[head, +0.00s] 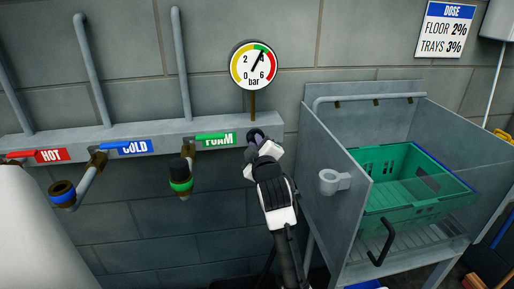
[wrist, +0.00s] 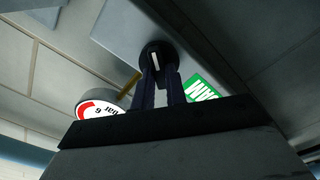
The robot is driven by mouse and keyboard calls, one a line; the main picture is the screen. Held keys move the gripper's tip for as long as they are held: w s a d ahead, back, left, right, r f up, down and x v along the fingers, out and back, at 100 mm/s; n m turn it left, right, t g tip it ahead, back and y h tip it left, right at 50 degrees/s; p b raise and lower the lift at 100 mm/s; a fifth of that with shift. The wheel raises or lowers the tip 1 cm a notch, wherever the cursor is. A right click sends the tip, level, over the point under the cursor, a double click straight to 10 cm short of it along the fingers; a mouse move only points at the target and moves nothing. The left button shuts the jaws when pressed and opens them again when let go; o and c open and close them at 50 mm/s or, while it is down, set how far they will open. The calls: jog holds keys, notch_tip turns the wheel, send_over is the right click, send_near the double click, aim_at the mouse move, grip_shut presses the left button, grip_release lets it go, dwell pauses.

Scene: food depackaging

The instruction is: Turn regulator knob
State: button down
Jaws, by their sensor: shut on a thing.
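The black regulator knob (head: 254,134) sits at the right end of the grey pipe rail, below the gauge. In the wrist view the knob (wrist: 157,50) is round and dark with a white mark line across it. My gripper (head: 259,142) is at the knob, and its two dark fingers (wrist: 158,80) are shut on it from either side. The pressure gauge (head: 244,75) above is marked in bar; its needle points up and right, at the green band. Part of the gauge (wrist: 100,104) shows upside down in the wrist view. My fingers hide part of the knob.
The rail (head: 150,132) carries HOT (head: 50,156), COLD (head: 133,147) and FOAM (head: 217,140) labels with hose fittings left of my gripper. A metal sink (head: 325,135) with a green crate (head: 410,205) stands close on the right. A dose sign (head: 450,28) hangs above.

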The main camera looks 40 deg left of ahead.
jog(key=shift+n, duration=0.6)
jog(key=c, duration=1.4)
grip_release()
jog(key=shift+c, duration=0.2)
jog(key=b+v, duration=0.3)
jog(key=v, duration=1)
jog(key=shift+s+d, duration=0.25)
jog(key=shift+s, duration=0.05)
